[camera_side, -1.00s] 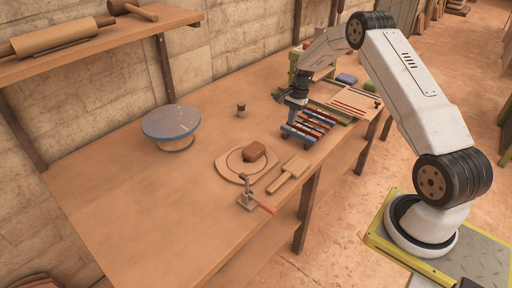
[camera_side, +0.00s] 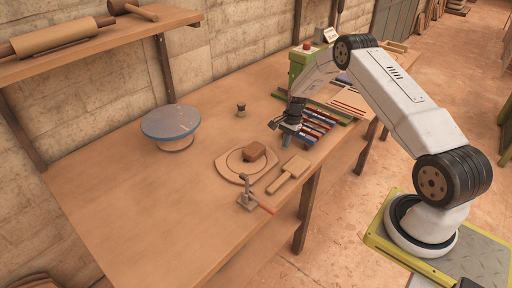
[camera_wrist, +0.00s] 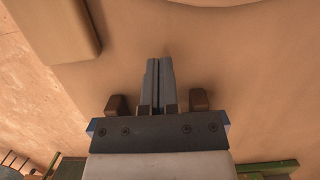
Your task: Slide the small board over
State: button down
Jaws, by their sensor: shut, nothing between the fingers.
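My gripper (camera_side: 283,144) is shut and empty, pointing down behind the paddle, apart from both boards. In the wrist view its fingers (camera_wrist: 160,84) are together.
A rack of red and blue bars (camera_side: 316,129) is just right of my gripper. A lever clamp with a red handle (camera_side: 248,199) stands in front of the rounded board. A round turntable (camera_side: 171,122) and a small dark knob (camera_side: 241,110) stand farther left.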

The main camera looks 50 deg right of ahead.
aim_at(272, 157)
jog(key=shift+a+f, duration=0.35)
jog(key=shift+a, duration=1.75)
jog(key=a, duration=0.7)
jog(key=shift+a, duration=0.25)
jog(key=shift+d, duration=0.1)
jog(key=shift+d, duration=0.7)
jog(key=d, duration=0.2)
jog(key=shift+d+r, duration=0.35)
jog(key=v, duration=0.9)
jog(key=shift+r, duration=0.2)
